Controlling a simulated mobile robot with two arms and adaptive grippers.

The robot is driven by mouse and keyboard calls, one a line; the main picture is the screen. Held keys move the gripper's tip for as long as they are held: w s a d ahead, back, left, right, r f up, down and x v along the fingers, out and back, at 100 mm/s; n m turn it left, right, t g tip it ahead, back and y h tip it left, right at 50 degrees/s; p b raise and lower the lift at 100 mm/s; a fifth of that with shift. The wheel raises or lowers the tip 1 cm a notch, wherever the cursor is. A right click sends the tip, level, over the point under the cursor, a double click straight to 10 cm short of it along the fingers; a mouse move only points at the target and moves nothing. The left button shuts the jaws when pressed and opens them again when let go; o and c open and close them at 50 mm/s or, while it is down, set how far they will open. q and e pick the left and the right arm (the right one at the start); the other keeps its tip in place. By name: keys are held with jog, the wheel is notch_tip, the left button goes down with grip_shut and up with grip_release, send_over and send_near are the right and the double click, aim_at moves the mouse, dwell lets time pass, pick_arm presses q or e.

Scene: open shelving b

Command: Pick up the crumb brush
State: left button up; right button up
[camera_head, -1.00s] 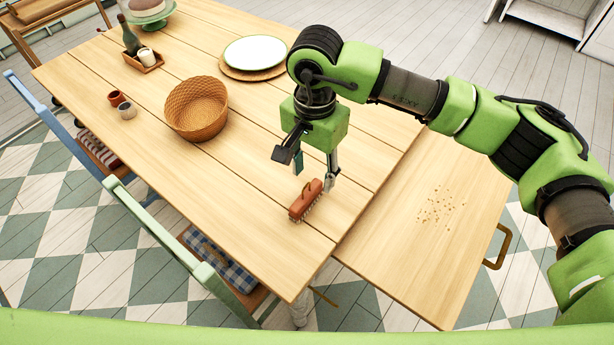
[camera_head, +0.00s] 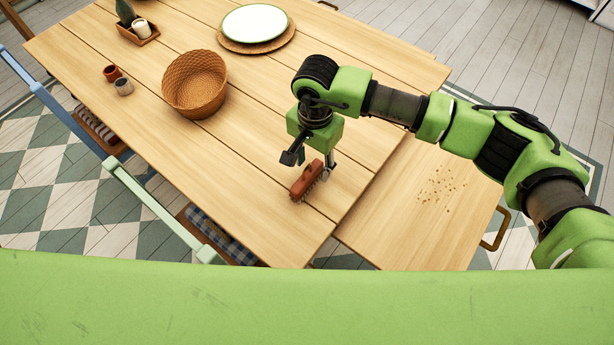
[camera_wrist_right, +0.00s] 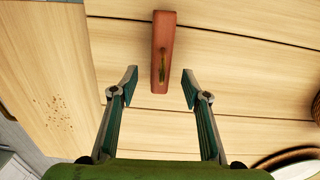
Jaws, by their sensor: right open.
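The crumb brush (camera_head: 308,180) has a red-brown wooden back and bristles underneath, and lies on the table (camera_head: 250,150) near its front right edge. In the right wrist view the brush (camera_wrist_right: 163,50) points lengthwise toward me. My right gripper (camera_head: 312,163) is just behind the brush in the head view. In the wrist view its fingers (camera_wrist_right: 160,87) are open and apart, and the brush's near end lies about midway between the fingertips. Nothing is held. My left gripper is not in view.
Crumbs (camera_head: 440,190) lie on the lower side leaf (camera_head: 400,230) to the right. A wicker basket (camera_head: 195,84), small cups (camera_head: 123,86) and a plate on a woven mat (camera_head: 256,23) stand farther back. Chairs (camera_head: 140,190) line the left side. The tabletop around the brush is clear.

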aim_at(313, 167)
jog(key=shift+f+p, duration=0.3)
jog(key=shift+f, duration=1.45)
jog(key=c, duration=1.2)
jog(key=shift+w+r, duration=0.1)
